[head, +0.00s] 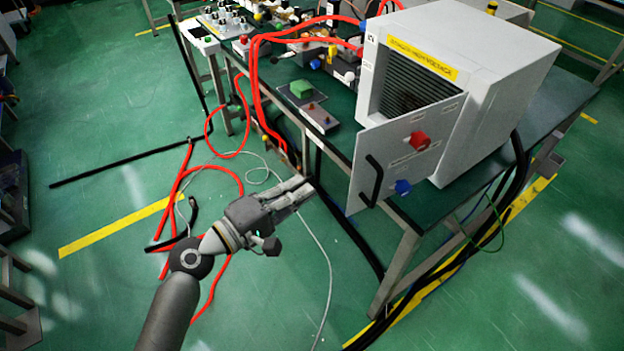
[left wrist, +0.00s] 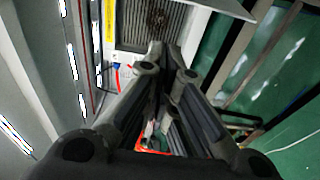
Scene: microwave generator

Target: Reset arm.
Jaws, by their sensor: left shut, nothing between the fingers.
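My left arm comes in from the bottom left of the head view. Its gripper (head: 296,190) is shut and empty, in the air over the floor in front of the table. It points toward the open door (head: 383,165) of the white microwave generator box (head: 495,85), a short gap left of the door. In the left wrist view the two fingers (left wrist: 160,65) meet, with the vented part of the generator (left wrist: 150,25) beyond them. My right gripper is in neither view.

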